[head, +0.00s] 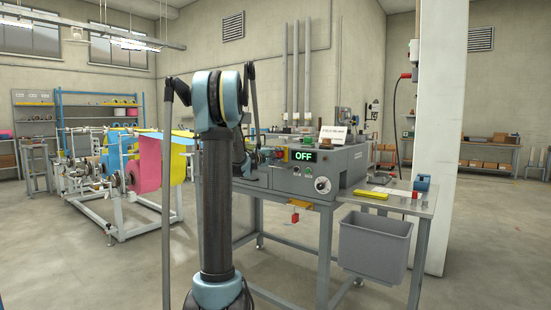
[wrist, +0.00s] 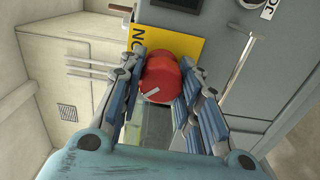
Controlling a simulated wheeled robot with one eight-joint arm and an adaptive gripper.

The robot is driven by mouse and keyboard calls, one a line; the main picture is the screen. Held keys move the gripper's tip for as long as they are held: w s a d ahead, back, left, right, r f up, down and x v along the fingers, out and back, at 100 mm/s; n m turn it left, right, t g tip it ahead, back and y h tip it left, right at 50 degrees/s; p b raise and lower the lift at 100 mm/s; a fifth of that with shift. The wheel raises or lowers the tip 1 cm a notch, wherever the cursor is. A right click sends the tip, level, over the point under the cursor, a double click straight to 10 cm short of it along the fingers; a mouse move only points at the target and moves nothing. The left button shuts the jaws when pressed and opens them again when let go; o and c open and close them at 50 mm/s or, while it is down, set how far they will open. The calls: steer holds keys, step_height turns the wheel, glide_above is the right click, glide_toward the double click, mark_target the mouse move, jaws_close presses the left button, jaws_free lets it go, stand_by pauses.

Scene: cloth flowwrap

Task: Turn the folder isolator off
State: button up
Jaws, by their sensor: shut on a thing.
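The folder isolator is a red rotary knob (wrist: 160,80) on a yellow plate (wrist: 195,45) in the wrist view. A white mark on the knob's face lies at a slant. The letters ON show, turned, at the plate's left side. My gripper (wrist: 164,65) is shut on the red knob, with a blue-padded finger on each side of it. In the head view my arm hides most of the gripper, which is at the left end of the grey folder machine (head: 325,175). A display (head: 303,156) on the machine reads OFF in green.
A side table (head: 425,207) with a yellow item (head: 371,193) stands right of the machine, a grey bin (head: 374,250) hanging below it. A white column (head: 437,130) rises behind. A rack with pink and yellow rolls (head: 148,165) stands left. Floor between is clear.

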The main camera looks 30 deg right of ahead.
steer(key=shift+w+a+f+n, duration=0.1)
steer(key=shift+a+n, duration=0.05)
steer(key=shift+n, duration=0.15)
steer(key=shift+c, duration=0.2)
steer(key=o, duration=1.1)
steer(key=v, duration=1.2)
steer(key=shift+f, duration=0.1)
